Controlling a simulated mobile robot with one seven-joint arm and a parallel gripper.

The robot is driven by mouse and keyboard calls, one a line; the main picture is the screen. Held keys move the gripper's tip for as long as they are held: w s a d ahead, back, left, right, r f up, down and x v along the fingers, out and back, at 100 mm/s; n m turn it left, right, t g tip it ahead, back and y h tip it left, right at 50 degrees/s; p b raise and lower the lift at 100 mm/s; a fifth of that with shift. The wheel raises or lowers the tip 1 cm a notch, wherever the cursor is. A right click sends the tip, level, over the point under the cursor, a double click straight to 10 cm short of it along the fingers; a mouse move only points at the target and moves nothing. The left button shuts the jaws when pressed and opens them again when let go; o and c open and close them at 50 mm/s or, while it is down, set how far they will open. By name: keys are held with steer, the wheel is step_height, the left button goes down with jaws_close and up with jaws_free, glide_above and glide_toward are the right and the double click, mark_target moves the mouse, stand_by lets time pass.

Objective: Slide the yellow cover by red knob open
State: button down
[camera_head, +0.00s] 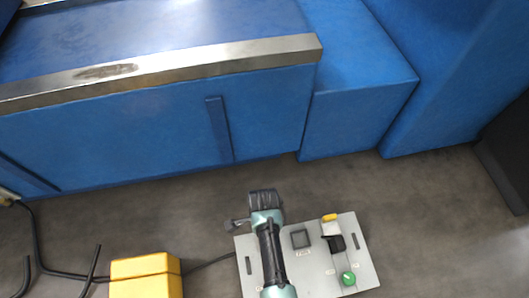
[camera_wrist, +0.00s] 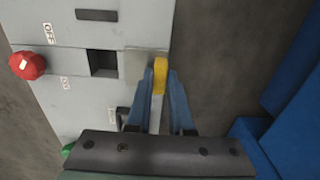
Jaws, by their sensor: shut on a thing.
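In the wrist view, my gripper (camera_wrist: 161,92) is shut on the yellow cover (camera_wrist: 160,68), a narrow yellow piece beside a pale block at the panel's edge. The red knob (camera_wrist: 27,66) is on the left of the grey panel (camera_wrist: 72,108), with a dark square opening (camera_wrist: 103,63) between it and the cover. In the head view, my arm lies over the left part of the panel (camera_head: 312,284). There the red knob and the held cover are hidden, and my fingertips do not show.
A yellow box (camera_head: 146,278) with cables stands left on the floor. A blue bench (camera_head: 150,140) is beyond, with clear floor between.

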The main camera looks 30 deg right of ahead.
steer(key=c, duration=0.8)
jaws_free()
steer(key=shift+w, duration=0.2)
step_height(320, 180, up, 13)
steer(key=p, duration=0.9)
steer(key=shift+w+d, duration=0.1)
